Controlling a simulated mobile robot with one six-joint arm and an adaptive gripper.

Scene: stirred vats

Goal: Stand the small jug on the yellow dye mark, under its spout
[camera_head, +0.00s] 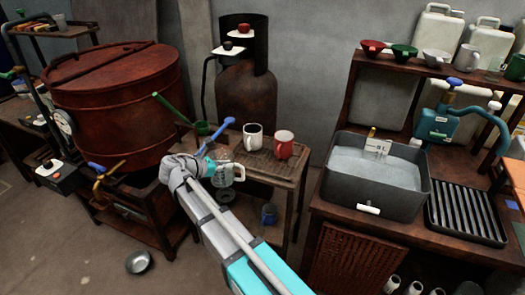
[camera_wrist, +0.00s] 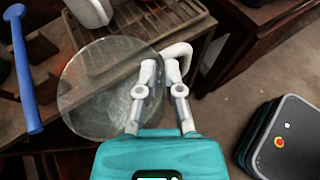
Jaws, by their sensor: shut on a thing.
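The small jug (camera_head: 224,176) is clear, with a pale handle (camera_head: 240,172), in front of the small wooden table in the head view. In the wrist view the jug (camera_wrist: 105,90) shows as a see-through round shape seen from above, with its white handle (camera_wrist: 182,48) beside the fingertips. My gripper (camera_wrist: 162,68) is shut at the handle side of the jug; the head view also shows my gripper (camera_head: 212,166) beside it. I cannot make out the yellow dye mark.
A white mug (camera_head: 252,137) and a red mug (camera_head: 284,144) stand on the small table (camera_head: 292,172). A blue-handled tool (camera_head: 222,130) and a green ladle (camera_head: 202,128) are close by. A bowl (camera_head: 139,262) lies on the floor. A grey basin (camera_head: 350,185) is at the right.

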